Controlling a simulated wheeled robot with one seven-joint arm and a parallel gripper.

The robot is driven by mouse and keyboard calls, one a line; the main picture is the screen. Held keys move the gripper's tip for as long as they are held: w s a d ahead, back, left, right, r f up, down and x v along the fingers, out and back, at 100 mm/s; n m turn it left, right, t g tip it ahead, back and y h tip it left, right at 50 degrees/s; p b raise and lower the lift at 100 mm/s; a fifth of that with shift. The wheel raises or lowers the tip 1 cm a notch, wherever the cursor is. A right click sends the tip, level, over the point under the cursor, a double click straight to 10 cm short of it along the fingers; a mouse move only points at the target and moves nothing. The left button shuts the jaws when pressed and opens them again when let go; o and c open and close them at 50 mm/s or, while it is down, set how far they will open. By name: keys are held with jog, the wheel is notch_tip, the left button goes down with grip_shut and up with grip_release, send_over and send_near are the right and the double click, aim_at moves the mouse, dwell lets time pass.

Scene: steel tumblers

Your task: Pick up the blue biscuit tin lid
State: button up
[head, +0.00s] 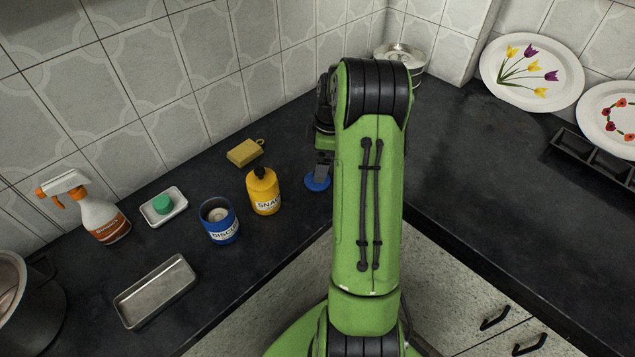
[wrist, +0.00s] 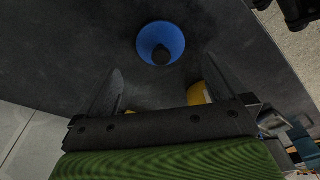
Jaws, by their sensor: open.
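The blue biscuit tin lid (head: 317,184) is a round blue disc lying on the dark counter, right of the yellow tin. My gripper (head: 322,168) is close above it in the head view and covers part of it. In the wrist view the lid (wrist: 147,38) shows whole, with a dark knob in its middle, just beyond my open, empty gripper (wrist: 162,77). The fingers are spread to either side, apart from the lid. The blue biscuit tin (head: 222,232) stands open on the counter, farther left.
A yellow tin (head: 264,192) with a dark-knobbed top stands between the blue tin and the lid. A yellow sponge (head: 244,152), soap dish (head: 150,217), spray bottle (head: 103,216) and metal tray (head: 155,291) are left. The counter's front edge runs near the lid.

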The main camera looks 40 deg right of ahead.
aim_at(309, 183)
jog(key=f, duration=0.2)
jog(key=f+b, duration=0.1)
jog(key=f, duration=0.2)
jog(key=shift+w+a+f+b, duration=0.2)
jog(key=shift+a+f+b, duration=0.15)
jog(key=shift+f, duration=0.05)
jog(key=shift+r, duration=0.15)
jog(key=c, duration=1)
